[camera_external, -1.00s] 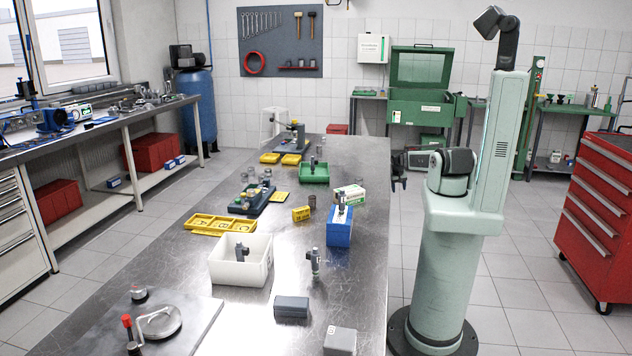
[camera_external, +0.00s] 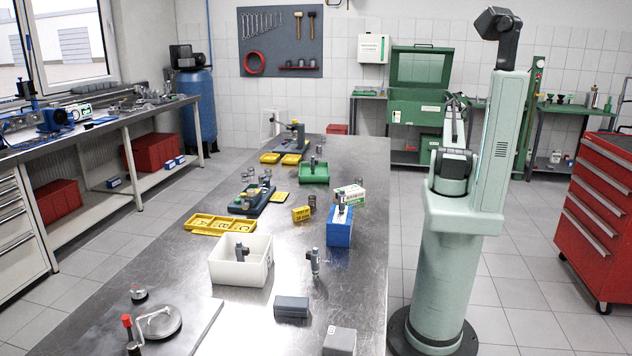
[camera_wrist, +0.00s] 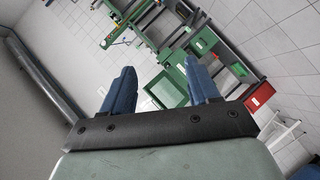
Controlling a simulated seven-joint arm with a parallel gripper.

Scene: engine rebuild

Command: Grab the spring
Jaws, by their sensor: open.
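A small dark cylindrical part, which looks like a coil spring (camera_external: 312,201), stands on the steel table (camera_external: 165,290) beside a small yellow box in the external view. It is too small to be sure. Similar small cylinders stand around the dark green tray (camera_external: 246,206). My gripper (camera_wrist: 159,66) shows in the wrist view with its two blue fingers apart and nothing between them. It faces the green cabinet at the back, away from the tabletop parts. In the external view the gripper itself cannot be made out; my arm stands right of the table.
A white bin (camera_external: 228,272), a blue box (camera_external: 339,232) and a green tray (camera_external: 314,176) stand on the table. Yellow trays (camera_external: 190,229) lie at its left edge. The green cabinet (camera_external: 420,75) stands at the back, the red tool chest (camera_external: 590,215) at right.

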